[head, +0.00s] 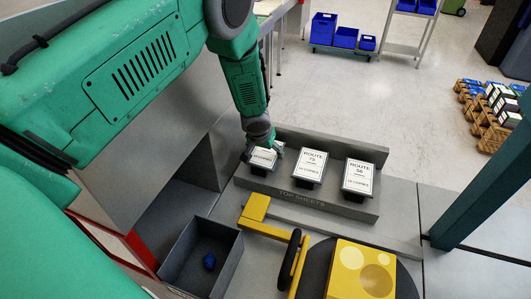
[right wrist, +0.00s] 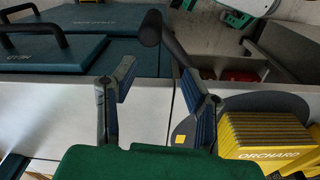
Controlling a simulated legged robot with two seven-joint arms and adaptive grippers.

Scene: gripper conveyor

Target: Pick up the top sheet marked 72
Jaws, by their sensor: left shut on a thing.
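Three white sheets lie in a row on grey holders marked "TOP SHEETS" in the head view. The right sheet (head: 359,177) reads "ROUTE 56". The middle sheet (head: 309,167) reads "ROUTE" with a number in the seventies, its last digit unclear. The left sheet (head: 263,159) is partly covered by my left gripper (head: 276,149), so its number is hidden. My left gripper reaches down at that sheet's upper right edge and is shut on it. My right gripper (right wrist: 157,75) is open and empty in the right wrist view.
A grey bin (head: 225,255) with a small blue object stands at the lower left. A yellow block (head: 345,255) sits on a dark round plate, beside a yellow arm with a black handle (head: 289,260). A teal post (head: 480,185) rises at right. The right wrist view shows a yellow "ORCHARD" stack (right wrist: 265,135).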

